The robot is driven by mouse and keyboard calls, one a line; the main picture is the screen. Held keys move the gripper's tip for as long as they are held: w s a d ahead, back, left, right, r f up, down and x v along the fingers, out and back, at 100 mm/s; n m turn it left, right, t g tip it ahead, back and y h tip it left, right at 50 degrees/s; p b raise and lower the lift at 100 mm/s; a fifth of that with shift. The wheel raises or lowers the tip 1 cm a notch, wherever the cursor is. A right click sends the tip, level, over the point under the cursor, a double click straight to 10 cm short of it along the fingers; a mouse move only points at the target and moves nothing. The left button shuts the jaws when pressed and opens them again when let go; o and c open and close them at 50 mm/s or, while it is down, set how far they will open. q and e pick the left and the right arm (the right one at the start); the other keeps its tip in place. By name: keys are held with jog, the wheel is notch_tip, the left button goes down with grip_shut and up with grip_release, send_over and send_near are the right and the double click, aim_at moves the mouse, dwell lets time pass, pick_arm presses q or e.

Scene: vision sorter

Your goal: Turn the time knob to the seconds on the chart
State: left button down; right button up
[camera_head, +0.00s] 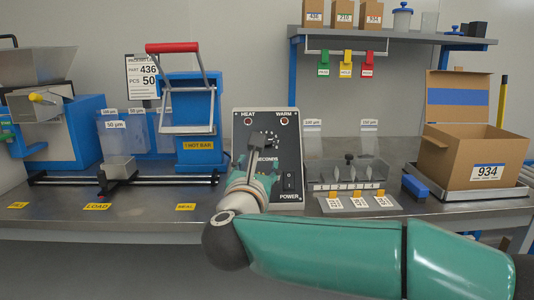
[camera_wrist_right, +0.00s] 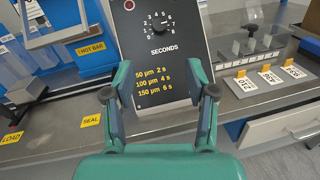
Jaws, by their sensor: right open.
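The dark control panel (camera_head: 290,130) stands upright at the middle of the bench. Its time knob (camera_wrist_right: 160,22) shows in the wrist view, inside a ring of numbers above the word SECONDS; its exact setting is too small to read. The yellow chart (camera_wrist_right: 154,80) below reads 50 µm 2 s, 100 µm 4 s, 150 µm 6 s. My right gripper (camera_head: 262,145) is in front of the panel and hides part of it in the head view. In the wrist view the right gripper (camera_wrist_right: 160,72) is open and empty, its fingers either side of the chart, below the knob. My left gripper is not in view.
Left of the panel stands the blue sealer (camera_head: 205,90) with a red handle. A front bag (camera_head: 115,137) is labelled 50 µm, and the order screen (camera_head: 142,75) shows part 436, pcs 50. A divided tray (camera_head: 345,175) and an open carton (camera_head: 455,155) marked 934 are at right.

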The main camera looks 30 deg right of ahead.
jog(key=x, duration=1.6)
jog(key=shift+w, duration=0.15)
grip_shut()
